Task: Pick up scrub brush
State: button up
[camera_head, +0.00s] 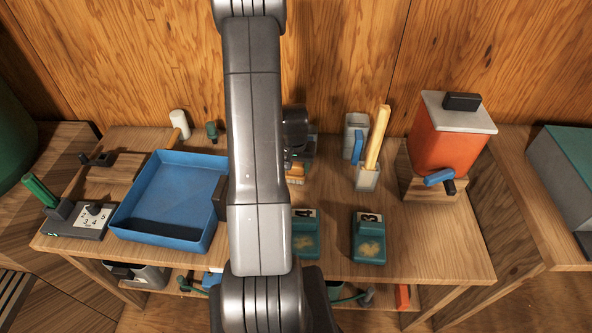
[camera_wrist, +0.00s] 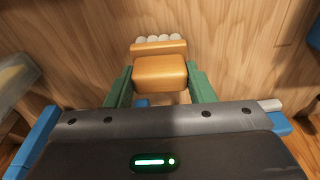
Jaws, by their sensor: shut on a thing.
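The scrub brush (camera_wrist: 160,71) has a wooden, tan body and a row of white bristles at its far end in the wrist view. My gripper (camera_wrist: 161,80) is shut on it, with a green finger on each side of the wooden body. In the head view a small part of the brush (camera_head: 295,174) shows as an orange-tan piece just right of my arm. My arm hides most of the gripper there. I cannot tell whether the brush touches the bench top.
A blue tray (camera_head: 170,203) lies left of my arm on the wooden bench. Two green boxes (camera_head: 369,238) with number cards stand at the front. A grey holder with a yellow stick (camera_head: 377,138) and an orange crank box (camera_head: 447,140) are to the right.

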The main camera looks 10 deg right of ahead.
aim_at(296, 165)
notch_tip(296, 165, up, 10)
jog(key=p, duration=0.5)
jog(key=shift+o, duration=1.3)
jog(key=shift+c, duration=0.7)
